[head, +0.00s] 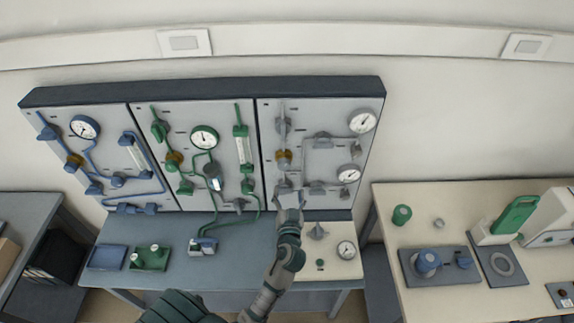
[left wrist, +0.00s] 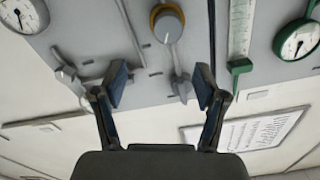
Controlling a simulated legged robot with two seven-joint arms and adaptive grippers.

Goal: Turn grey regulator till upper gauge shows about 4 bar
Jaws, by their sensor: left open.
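The grey regulator, a round knob with an orange ring (head: 283,157), sits on the right-hand panel. In the left wrist view the knob (left wrist: 168,26) is at the top centre, beyond the fingertips. The upper gauge (head: 362,122) is at that panel's top right; its reading is too small to tell. My left gripper (head: 289,198) is in front of the panel's lower left part, below the regulator in the head view. In the left wrist view its fingers (left wrist: 160,82) are apart, with nothing gripped. A grey valve handle (left wrist: 181,86) shows between them. My right gripper is out of view.
A lower gauge (head: 349,173) and grey pipes (head: 318,142) share the panel. The green panel's flow tube (head: 241,148) stands just left. Below are a bench with a green box (head: 151,258) and a blue tray (head: 108,257). A pale table (head: 385,215) stands right.

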